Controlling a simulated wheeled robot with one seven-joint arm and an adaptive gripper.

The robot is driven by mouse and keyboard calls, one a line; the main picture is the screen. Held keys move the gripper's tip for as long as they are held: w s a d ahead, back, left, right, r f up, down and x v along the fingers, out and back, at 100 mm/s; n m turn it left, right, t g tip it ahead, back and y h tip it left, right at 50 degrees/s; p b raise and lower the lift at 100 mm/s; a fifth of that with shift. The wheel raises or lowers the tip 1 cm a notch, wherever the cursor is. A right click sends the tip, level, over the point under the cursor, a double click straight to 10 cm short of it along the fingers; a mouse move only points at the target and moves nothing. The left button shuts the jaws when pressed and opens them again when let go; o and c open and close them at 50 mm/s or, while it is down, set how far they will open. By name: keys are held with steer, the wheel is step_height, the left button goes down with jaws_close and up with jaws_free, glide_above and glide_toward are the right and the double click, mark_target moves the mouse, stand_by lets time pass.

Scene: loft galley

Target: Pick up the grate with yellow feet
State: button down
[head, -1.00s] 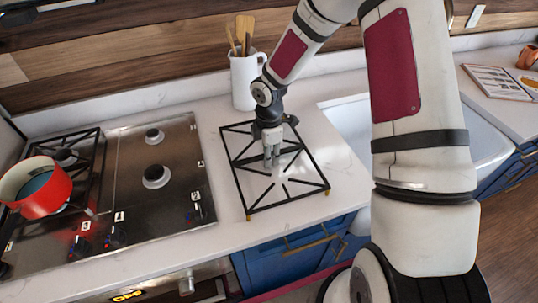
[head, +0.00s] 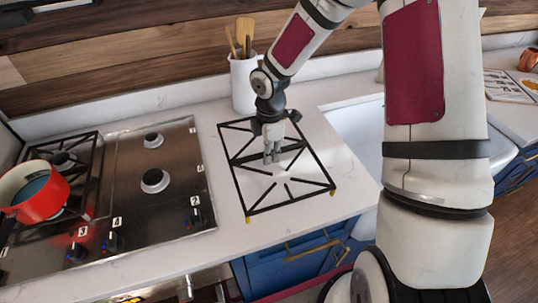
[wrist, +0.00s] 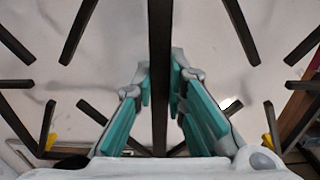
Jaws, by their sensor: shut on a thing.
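The grate (head: 291,201) is a black rectangular frame with bars pointing inward and small yellow feet, over the white counter right of the cooktop. My gripper (head: 272,158) points down at its middle and is shut on its central bar. In the wrist view this bar of the grate (wrist: 160,40) runs between the teal finger pads of my gripper (wrist: 161,78). Two yellow feet show at the left and right there. The grate looks roughly level and seems slightly raised, but the gap beneath is hard to judge.
The cooktop (head: 180,215) lies to the left with a red pot (head: 42,203) on another black grate. A white jug of utensils (head: 242,88) stands behind the held grate. The sink (head: 350,125) is to the right. The counter's front edge is close.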

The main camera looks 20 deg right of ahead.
steer(key=s+a, duration=0.1)
steer(key=s, duration=0.3)
steer(key=s+a+r, duration=0.1)
steer(key=s, duration=0.4)
steer(key=s+a, duration=0.2)
steer(key=s, duration=0.3)
steer(key=shift+s+r+b, duration=0.2)
steer(key=shift+s+b, duration=0.05)
steer(key=shift+b, duration=0.1)
steer(key=shift+w, duration=0.1)
stand_by(0.4)
